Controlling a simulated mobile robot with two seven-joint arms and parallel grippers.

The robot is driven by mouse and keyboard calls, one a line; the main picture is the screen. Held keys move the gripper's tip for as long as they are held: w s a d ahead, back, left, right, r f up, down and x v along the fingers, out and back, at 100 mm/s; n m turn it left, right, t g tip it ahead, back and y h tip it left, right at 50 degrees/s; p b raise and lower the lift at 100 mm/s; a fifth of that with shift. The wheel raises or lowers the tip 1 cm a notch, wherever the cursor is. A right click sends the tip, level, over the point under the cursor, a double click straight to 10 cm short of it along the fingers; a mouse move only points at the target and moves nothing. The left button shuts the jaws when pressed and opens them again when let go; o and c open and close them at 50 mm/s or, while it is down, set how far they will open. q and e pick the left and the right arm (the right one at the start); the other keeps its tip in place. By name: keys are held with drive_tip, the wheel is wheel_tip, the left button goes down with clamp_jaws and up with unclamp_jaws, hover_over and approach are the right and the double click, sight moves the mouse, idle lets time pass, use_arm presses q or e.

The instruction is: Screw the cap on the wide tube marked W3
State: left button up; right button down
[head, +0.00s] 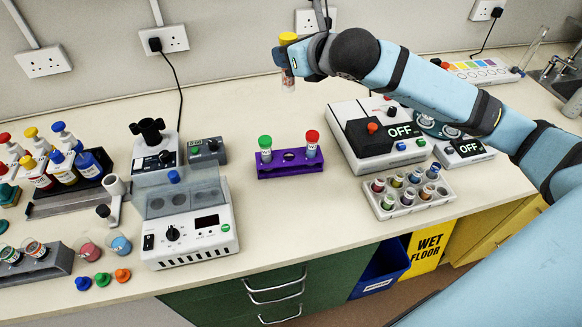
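My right gripper (290,60), at the end of the blue arm from the right, is shut on a yellow-capped tube (288,80) held upright above the back of the bench. A purple rack (290,170) below it holds a green-capped tube (265,148) and a red-capped tube (312,143), with an empty hole between them. Two wide tubes (36,249) lie tilted in a grey rack (38,270) at the lower left. Loose caps in blue (83,283), green (102,279) and orange (122,275) lie beside it. I cannot read W3 on any tube. My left gripper is not in view.
A white device with a clear lid (190,235) stands centre left. A white tray of small vials (410,193) and a device reading OFF (375,135) are at right. Bottles (65,165) crowd the left. Bench around the purple rack is clear.

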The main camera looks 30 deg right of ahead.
wheel_tip(320, 180, down, 16)
drive_tip(key=shift+f+b, duration=0.15)
drive_tip(key=shift+b, duration=0.15)
idle(0.3)
drive_tip(key=shift+f, duration=1.9)
drive_tip(key=shift+f, duration=0.6)
drive_tip(key=c, duration=0.9)
unclamp_jaws()
drive_tip(key=shift+o, duration=0.2)
